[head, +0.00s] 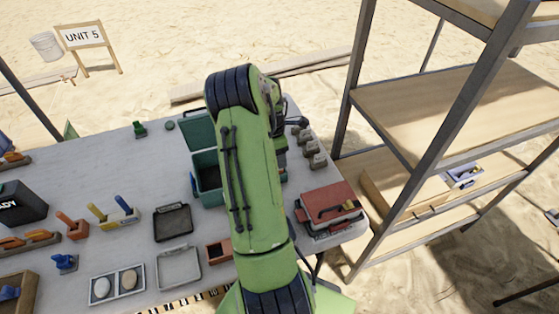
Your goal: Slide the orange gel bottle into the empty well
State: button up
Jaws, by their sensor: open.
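I cannot make out an orange gel bottle in the head view; my arm hides part of the table. My green arm reaches up the middle of the picture and folds down behind itself. The dark edge of my gripper (281,145) shows at the arm's right side, over the table's right part. Its fingertips are hidden, and I see nothing held. I cannot tell which opening is the empty well. A small orange-brown box (218,252) with a dark opening is partly hidden by the arm. A dark tray (172,223) and a pale tray (179,268) look empty.
A teal open bin (207,178) stands left of the arm. Red cases (328,203) and several grey blocks (313,152) lie to the right. A tray with two egg-like stones (117,284) is at the front. Metal shelving (450,110) stands close beyond the table's right end.

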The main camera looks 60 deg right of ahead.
notch_tip(320, 180, up, 8)
jog(key=p, duration=0.1)
jog(key=shift+w+a+f, duration=0.25)
jog(key=shift+w+a, duration=0.15)
jog(key=w+a+r+m+t, duration=0.2)
jog(key=w+a+r, duration=0.2)
jog(key=a+r, duration=0.5)
jog(key=w+a+r+m+t, duration=0.2)
jog(key=w+a+r, duration=0.25)
jog(key=a, duration=0.75)
jog(key=s+a+r+m+t, duration=0.1)
jog(key=s+a+m, duration=0.1)
jog(key=s+a, duration=0.4)
jog(key=s+a+r+m+t+y, duration=0.1)
jog(key=s+a, duration=0.5)
jog(key=a, duration=0.7)
jog(key=shift+s+a+r+m+t, duration=0.15)
jog(key=shift+r+m+t, duration=0.15)
jog(key=shift+r+m, duration=0.6)
jog(key=shift+s+f, duration=0.1)
